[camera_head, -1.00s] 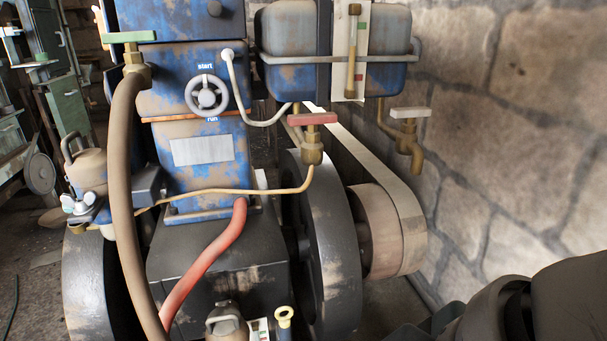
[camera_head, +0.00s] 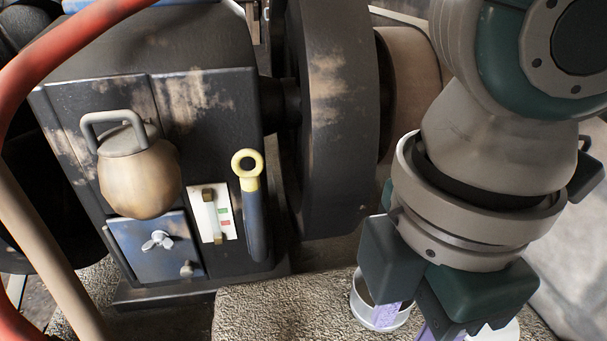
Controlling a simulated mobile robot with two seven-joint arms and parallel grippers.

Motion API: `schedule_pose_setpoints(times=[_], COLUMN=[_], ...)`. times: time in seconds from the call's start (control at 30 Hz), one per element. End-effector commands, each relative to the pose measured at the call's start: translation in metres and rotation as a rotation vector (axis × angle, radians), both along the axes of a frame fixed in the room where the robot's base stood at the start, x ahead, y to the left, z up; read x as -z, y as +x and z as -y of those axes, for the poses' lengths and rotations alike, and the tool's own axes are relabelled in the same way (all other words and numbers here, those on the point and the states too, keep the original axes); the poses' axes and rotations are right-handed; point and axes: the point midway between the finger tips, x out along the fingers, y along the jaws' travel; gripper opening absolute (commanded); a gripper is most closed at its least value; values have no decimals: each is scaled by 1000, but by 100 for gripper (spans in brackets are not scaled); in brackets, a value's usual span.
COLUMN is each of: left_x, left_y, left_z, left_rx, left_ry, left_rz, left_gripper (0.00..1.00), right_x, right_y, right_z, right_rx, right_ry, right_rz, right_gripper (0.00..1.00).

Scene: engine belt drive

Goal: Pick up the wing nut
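A silver wing nut (camera_head: 157,240) sits on a blue cover plate (camera_head: 130,258) low on the front of the dark engine block, below a brass-coloured rounded vessel with a handle (camera_head: 140,175). My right gripper (camera_head: 432,300) hangs at the lower right, pointing down, well to the right of the wing nut and apart from it. Its fingertips are not clear, so I cannot tell how far apart they are. My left gripper is not in view.
A yellow-ringed dark lever (camera_head: 250,205) and a sight gauge (camera_head: 213,214) are right of the plate. A large flywheel (camera_head: 330,120) stands between the block and my arm. A pale round can (camera_head: 367,300) is beside my gripper. A red hose (camera_head: 50,55) curves at left.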

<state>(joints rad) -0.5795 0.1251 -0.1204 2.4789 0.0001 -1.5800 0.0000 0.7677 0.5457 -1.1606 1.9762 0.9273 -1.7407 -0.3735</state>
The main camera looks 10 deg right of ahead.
Motion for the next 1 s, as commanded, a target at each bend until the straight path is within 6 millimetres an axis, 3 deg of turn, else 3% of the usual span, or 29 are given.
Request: schedule_pose_setpoints(times=[0.03, 0.17, 0.4, 0.57, 0.83, 1.0], left_x=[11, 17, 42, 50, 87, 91], left_y=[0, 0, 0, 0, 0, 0], left_z=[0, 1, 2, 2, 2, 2], left_rx=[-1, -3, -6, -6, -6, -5], left_ry=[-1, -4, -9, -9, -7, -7], left_rz=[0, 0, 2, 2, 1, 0], left_gripper=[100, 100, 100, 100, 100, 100], right_x=[11, 18, 55, 65, 104, 110], right_y=[1, 1, 1, 1, -2, -1], right_z=[2, 4, 4, 3, 0, 0], right_rx=[-3, -8, -7, -7, -6, -7], right_ry=[-7, -15, -14, -14, -14, -14], right_rz=[-1, -3, -5, -4, -5, -3], right_gripper=[46, 46, 46, 46, 46, 46])
